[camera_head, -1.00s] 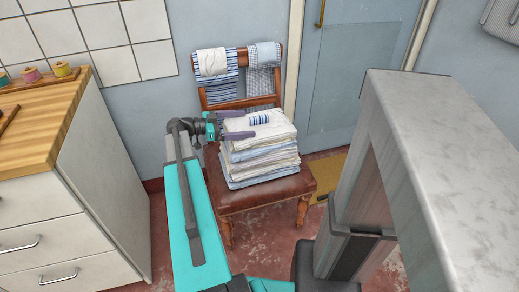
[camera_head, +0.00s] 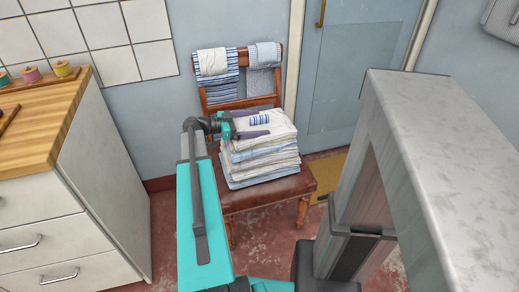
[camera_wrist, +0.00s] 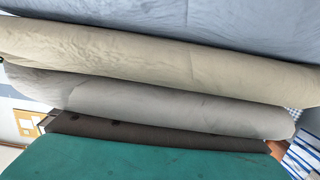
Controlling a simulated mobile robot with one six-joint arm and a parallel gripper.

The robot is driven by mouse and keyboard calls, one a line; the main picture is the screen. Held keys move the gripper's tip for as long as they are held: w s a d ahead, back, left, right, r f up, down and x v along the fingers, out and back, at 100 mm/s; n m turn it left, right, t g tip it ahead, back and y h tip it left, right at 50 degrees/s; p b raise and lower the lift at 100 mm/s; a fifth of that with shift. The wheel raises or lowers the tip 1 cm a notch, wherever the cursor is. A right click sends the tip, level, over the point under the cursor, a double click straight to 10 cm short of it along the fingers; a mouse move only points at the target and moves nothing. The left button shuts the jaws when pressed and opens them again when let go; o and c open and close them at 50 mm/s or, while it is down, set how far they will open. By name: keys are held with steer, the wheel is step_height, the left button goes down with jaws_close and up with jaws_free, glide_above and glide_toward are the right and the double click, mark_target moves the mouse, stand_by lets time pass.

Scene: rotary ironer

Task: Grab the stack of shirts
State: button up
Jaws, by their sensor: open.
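The stack of shirts (camera_head: 268,165) is a pile of several folded white and pale blue garments on a brown chair seat. A blue-striped patch shows on its top. My gripper (camera_head: 270,125) is open, with two purple-grey fingers reaching from the left over the upper part of the stack in the head view. I cannot tell whether the fingers touch the cloth. In the wrist view, folded layers of cloth (camera_wrist: 150,95) in blue-grey, beige and grey fill most of the picture close up; the fingertips cannot be made out there.
The wooden chair (camera_head: 272,198) stands against the wall, with striped cloths (camera_head: 215,75) over its back rail. A white drawer cabinet (camera_head: 60,200) is at the left. A large grey-white marbled structure (camera_head: 430,130) stands at the right. Red floor shows between them.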

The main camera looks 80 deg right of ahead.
steer(key=shift+s+d+f, duration=0.1)
steer(key=shift+s+d, duration=0.2)
steer(key=shift+s, duration=0.3)
steer(key=c, duration=1.9)
